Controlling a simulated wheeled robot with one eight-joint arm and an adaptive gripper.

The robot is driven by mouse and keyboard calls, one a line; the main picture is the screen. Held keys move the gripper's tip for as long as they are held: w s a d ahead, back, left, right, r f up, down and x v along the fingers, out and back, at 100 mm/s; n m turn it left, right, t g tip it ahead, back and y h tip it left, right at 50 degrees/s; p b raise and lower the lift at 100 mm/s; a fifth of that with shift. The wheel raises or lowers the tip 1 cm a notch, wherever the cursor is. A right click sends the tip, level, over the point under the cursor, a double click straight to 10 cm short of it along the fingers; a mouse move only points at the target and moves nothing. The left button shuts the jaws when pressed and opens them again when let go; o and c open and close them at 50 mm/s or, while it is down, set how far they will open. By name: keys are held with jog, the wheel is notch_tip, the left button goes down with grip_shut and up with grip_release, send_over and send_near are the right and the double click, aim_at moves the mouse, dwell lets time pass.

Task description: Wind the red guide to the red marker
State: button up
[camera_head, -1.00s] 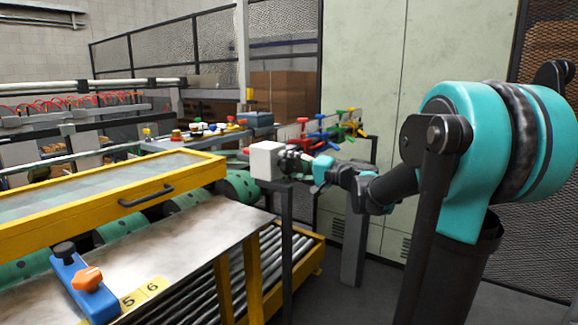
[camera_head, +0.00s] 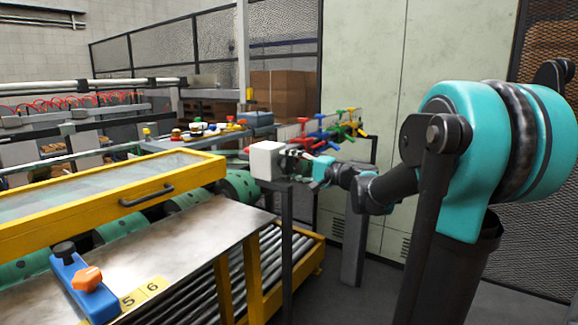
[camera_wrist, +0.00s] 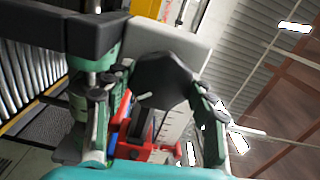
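My gripper (camera_wrist: 158,82) has its teal and dark fingers on both sides of a black knob (camera_wrist: 162,78) in the wrist view. The fingers look closed onto the knob, which sits in front of a pale grey block. That block appears as a white box (camera_head: 266,160) in the head view, with my gripper (camera_head: 291,162) at its right side, hiding the knob. A red guide part (camera_wrist: 124,108) shows below the knob in the wrist view, beside a pale scale strip (camera_wrist: 178,122). Red parts (camera_head: 301,144) also show behind my gripper in the head view. I cannot make out the red marker for certain.
Blue (camera_head: 319,137), green and yellow fittings line the rail behind my gripper. A yellow-framed cover (camera_head: 110,205) and metal sheet (camera_head: 180,240) stand at left, with a roller conveyor below. A tall pale cabinet (camera_head: 365,70) is behind. Dark floor lies open at right.

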jog(key=o, duration=0.3)
jog(key=shift+o, duration=0.2)
jog(key=v, duration=1.2)
jog(key=s+a+f+n+g+h, duration=0.1)
jog(key=s+a+f+g+h, duration=0.3)
jog(key=f, duration=0.6)
jog(key=s+f+n+g+h, duration=0.15)
jog(key=s+f, duration=0.35)
jog(key=f, duration=0.5)
jog(key=s+d+f+n+h, duration=0.3)
jog(key=s+d+f+h, duration=0.6)
jog(key=s+f, duration=0.3)
notch_tip(320, 180, down, 3)
jog(key=shift+s+d+n+g, duration=0.2)
jog(key=shift+d+n+g, duration=0.2)
jog(key=shift+d, duration=0.45)
